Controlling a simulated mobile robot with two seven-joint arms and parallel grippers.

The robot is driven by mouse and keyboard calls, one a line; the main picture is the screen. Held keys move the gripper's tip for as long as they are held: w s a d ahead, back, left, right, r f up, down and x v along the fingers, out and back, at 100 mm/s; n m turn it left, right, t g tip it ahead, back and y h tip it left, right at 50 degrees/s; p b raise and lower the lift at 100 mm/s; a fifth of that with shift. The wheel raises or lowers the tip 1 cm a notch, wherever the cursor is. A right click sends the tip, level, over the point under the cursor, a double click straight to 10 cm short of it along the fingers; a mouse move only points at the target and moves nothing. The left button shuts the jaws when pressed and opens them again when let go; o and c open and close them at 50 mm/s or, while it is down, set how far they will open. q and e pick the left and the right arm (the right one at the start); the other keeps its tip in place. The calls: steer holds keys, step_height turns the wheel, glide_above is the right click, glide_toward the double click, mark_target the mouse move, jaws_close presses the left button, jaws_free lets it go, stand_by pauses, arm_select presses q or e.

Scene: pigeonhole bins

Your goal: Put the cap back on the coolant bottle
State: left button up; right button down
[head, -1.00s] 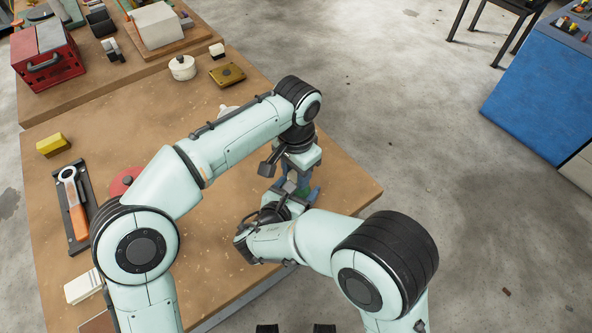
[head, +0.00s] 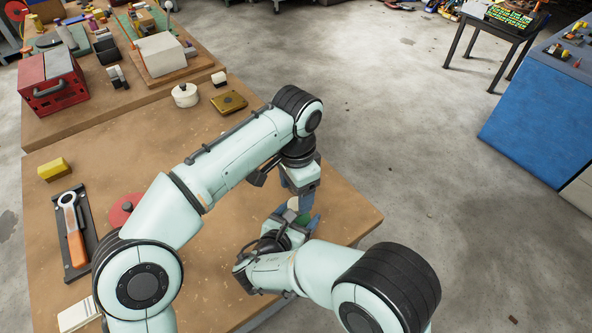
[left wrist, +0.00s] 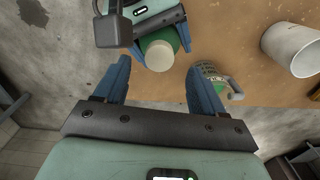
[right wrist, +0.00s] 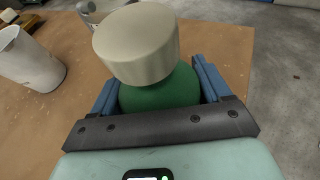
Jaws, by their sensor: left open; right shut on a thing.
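The coolant bottle is green (right wrist: 160,92) and stands between the blue fingers of my right gripper (right wrist: 155,84), which is shut on it. The wide cream cap (right wrist: 137,45) sits on top of the bottle, looking slightly tilted in the right wrist view; I cannot tell whether it is screwed down. In the left wrist view the cap (left wrist: 160,54) shows from above, with green bottle around it. My left gripper (left wrist: 157,75) is open, its fingers spread to either side of the cap's line. In the head view my left gripper (head: 298,208) points down over the bottle.
A white cup (left wrist: 292,48) and a patterned metal mug (left wrist: 215,80) stand close by on the bench (head: 225,270). A red disc (head: 124,208), an orange-handled tool (head: 75,230) and a yellow block (head: 54,169) lie to the left.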

arm_select(q)
step_height(320, 180, up, 8)
stand_by(0.4)
arm_select(e)
jaws_free()
steer(key=shift+s, duration=0.1)
arm_select(q)
steer(key=r+p, duration=0.2)
steer(key=r, duration=0.1)
steer(key=shift+w+r+p, duration=0.3)
steer(key=shift+r+p, duration=0.05)
steer(key=shift+p, duration=0.05)
arm_select(e)
steer(key=v, duration=1.3)
steer(key=shift+r, duration=0.15)
steer(key=shift+s, duration=0.15)
